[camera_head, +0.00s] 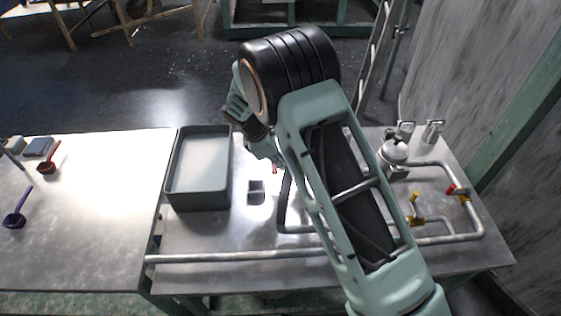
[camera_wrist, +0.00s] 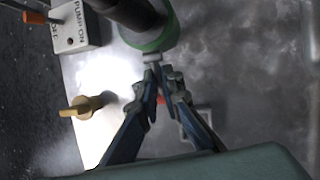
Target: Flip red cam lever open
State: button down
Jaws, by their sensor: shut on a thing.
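My gripper (camera_wrist: 158,70) is shut at its tips on a small grey piece (camera_wrist: 152,57) at the edge of a green collar (camera_wrist: 152,36) in the wrist view. A dark cylinder rises from the collar. A small red part (camera_wrist: 160,99) shows between my fingers, behind the tips; it may be the red cam lever, but I cannot tell whether it joins the grey piece. In the head view a small red part (camera_head: 275,169) shows beside my wrist. My arm hides the fingertips and the collar there.
In the wrist view a white box marked PUMP ON and OFF (camera_wrist: 75,30) and a yellow handle (camera_wrist: 80,107) stand left of my fingers. In the head view a grey tray (camera_head: 198,200) lies left of my arm, and a metal pipe (camera_head: 230,256) runs along the front.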

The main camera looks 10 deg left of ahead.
jog(key=shift+r, duration=0.15)
jog(key=shift+d+r+g+y+p, duration=0.15)
jog(key=shift+r+g+y+p, duration=0.2)
jog(key=shift+y+p, duration=0.65)
jog(key=shift+w+r+m+g+y+p, duration=0.1)
jog(key=shift+r+m+g+y+p, duration=0.1)
jog(key=shift+y+p, duration=0.45)
jog(key=shift+r+m+g+y+p, duration=0.1)
jog(key=shift+r+y+p, duration=0.1)
jog(key=shift+y, duration=0.85)
jog(key=c, duration=2.1)
grip_release()
jog(key=v, duration=1.2)
jog(key=shift+d, duration=0.2)
